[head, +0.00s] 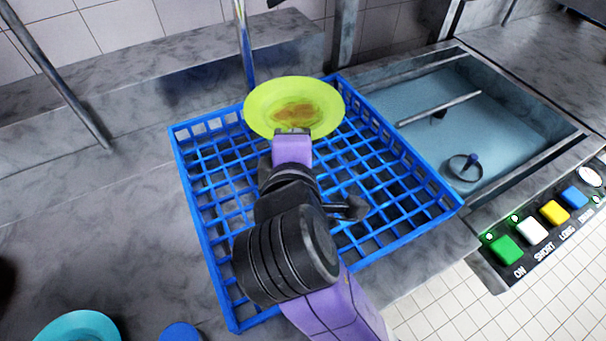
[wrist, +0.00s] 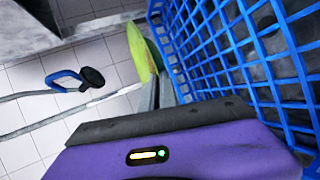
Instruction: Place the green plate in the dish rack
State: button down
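The green plate (head: 262,106) is yellow-green with a brown smear in its middle. In the head view it appears over the far part of the blue dish rack (head: 220,190), its face turned toward the camera. My gripper (head: 293,133) is shut on the plate's near edge. In the wrist view the plate (wrist: 138,52) shows as a narrow strip, nearly edge-on, at the grey fingers (wrist: 166,92), with the rack's lattice (wrist: 240,50) to the right. I cannot tell whether the plate touches the rack. My arm hides part of the rack's middle and near side.
A sink basin (head: 440,115) with pale blue water is right of the rack. A button panel (head: 540,222) is at the right edge. A turquoise dish (head: 78,328) and a blue item (head: 181,332) are at the bottom left. The left counter (head: 90,220) is mostly clear.

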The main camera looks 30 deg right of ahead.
jog(key=s+r+m+h, duration=0.1)
jog(key=s+r, duration=0.3)
jog(key=s, duration=0.1)
jog(key=shift+g, duration=0.3)
jog(key=f+b, duration=0.1)
jog(key=f, duration=0.5)
jog(key=f+b, duration=0.1)
jog(key=f, duration=0.6)
jog(key=f+b, duration=0.1)
jog(key=f, duration=0.6)
jog(key=shift+w+a, duration=0.1)
jog(key=shift+a, duration=0.3)
jog(key=shift+f, duration=0.1)
jog(key=c, duration=1.9)
grip_release()
